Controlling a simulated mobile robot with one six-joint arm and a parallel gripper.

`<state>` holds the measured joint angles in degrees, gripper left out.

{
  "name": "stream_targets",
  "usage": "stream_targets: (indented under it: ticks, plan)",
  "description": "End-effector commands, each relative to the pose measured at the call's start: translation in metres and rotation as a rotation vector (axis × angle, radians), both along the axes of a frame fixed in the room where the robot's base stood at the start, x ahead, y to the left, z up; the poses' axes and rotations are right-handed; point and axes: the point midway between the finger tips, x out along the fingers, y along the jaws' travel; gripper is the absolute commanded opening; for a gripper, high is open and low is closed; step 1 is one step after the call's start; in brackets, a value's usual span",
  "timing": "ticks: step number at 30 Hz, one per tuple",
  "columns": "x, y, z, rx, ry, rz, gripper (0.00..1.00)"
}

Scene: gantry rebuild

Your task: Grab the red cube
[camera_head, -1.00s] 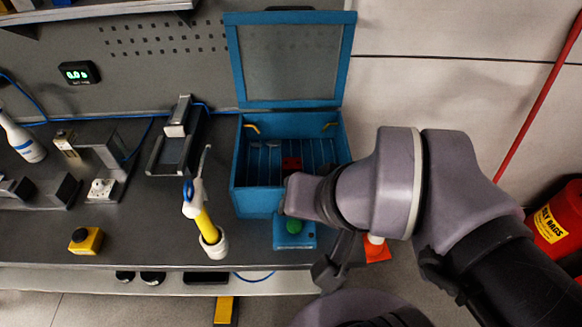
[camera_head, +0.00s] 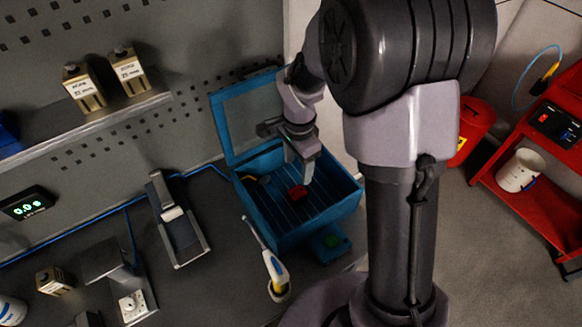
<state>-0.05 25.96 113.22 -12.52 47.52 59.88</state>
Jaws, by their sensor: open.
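The red cube (camera_head: 298,193) lies inside the open blue box (camera_head: 262,242), on its slatted floor. The box's lid (camera_head: 245,115) stands raised at the back. My gripper (camera_head: 298,172) is open and points down into the box, just above or beside the cube. Its near finger shows close to the cube's right side. I cannot tell whether it touches the cube, and the far finger is hard to make out.
A blue block with a green button (camera_head: 331,242) is at the box's front right. A black stand (camera_head: 180,225) is to the left. A shelf with small boxes (camera_head: 128,68) hangs upper left.

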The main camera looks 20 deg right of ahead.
Motion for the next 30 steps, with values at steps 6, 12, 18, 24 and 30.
stream_targets:
  ticks: [6, 12, 18, 24, 30]
  plan:
    - [-0.001, 0.0, -0.07, 0.001, 0.003, 0.002, 0.62]
    - [-0.001, 0.0, -0.096, 0.001, 0.001, 0.002, 0.62]
    - [-0.002, 0.001, -0.136, 0.001, 0.003, 0.003, 0.62]
    - [-0.001, 0.0, -0.145, 0.001, -0.001, 0.003, 0.62]
    - [-0.001, 0.001, -0.145, 0.001, -0.001, 0.003, 0.44]
